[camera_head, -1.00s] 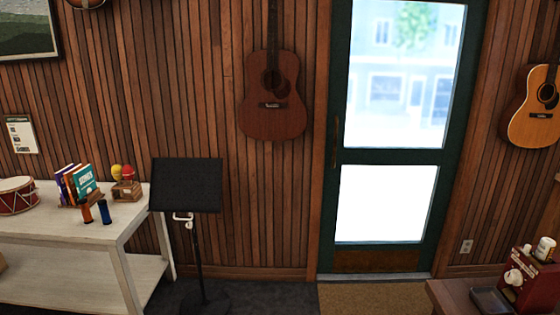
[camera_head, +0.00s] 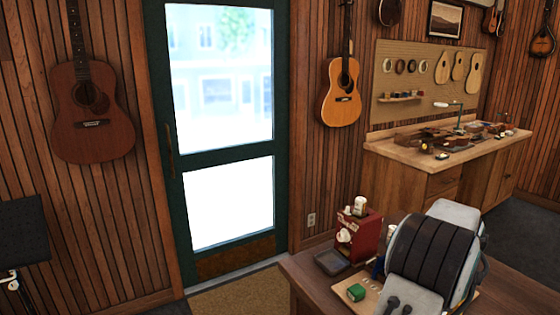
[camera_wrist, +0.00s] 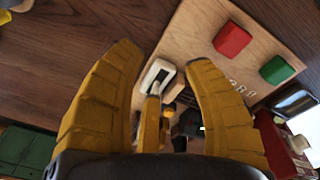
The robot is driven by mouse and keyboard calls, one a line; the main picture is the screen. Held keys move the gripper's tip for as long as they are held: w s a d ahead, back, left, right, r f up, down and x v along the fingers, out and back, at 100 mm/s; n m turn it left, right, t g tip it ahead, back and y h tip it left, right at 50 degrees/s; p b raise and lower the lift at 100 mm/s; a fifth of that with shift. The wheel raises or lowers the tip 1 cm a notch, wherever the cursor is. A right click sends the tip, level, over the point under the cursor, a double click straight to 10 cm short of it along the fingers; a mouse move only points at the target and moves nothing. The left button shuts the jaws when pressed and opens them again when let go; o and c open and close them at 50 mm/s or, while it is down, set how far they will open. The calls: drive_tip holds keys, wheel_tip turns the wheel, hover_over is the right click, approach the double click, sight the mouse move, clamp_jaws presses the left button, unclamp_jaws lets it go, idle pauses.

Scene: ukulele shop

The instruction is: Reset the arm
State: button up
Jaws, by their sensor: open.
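My gripper (camera_wrist: 163,58) shows in the wrist view with its two yellow fingers spread apart and nothing held between them. Past the fingers lies a light wooden board (camera_wrist: 185,40) on a dark brown tabletop (camera_wrist: 75,45). A white-rimmed piece (camera_wrist: 160,70) on the board shows between the fingers, with a small yellow part near it. In the head view my grey and black arm is at the lower right over the dark wooden counter (camera_head: 302,272). The fingers cannot be made out there.
A red block (camera_wrist: 231,39) and a green block (camera_wrist: 277,70) sit on the board. In the head view a red box-like device (camera_head: 358,236) and a dark tray (camera_head: 330,263) stand left of my arm. A workbench (camera_head: 440,160) is behind. Floor by the door (camera_head: 225,150) is clear.

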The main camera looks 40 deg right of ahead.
drive_tip(key=w+a+r+n+t, duration=0.1)
drive_tip(key=w+a+n, duration=0.3)
drive_tip(key=a, duration=1.1)
drive_tip(key=w+a+r+n+t+y, duration=0.1)
drive_tip(key=w+a+r+n, duration=0.3)
drive_tip(key=a, duration=1.2)
drive_tip(key=w+a+r+n+t, duration=0.2)
drive_tip(key=w+a, duration=0.6)
drive_tip(key=a, duration=0.8)
drive_tip(key=shift+r+n+t, duration=0.3)
drive_tip(key=shift+r+n, duration=0.05)
drive_tip(key=shift+n, duration=0.65)
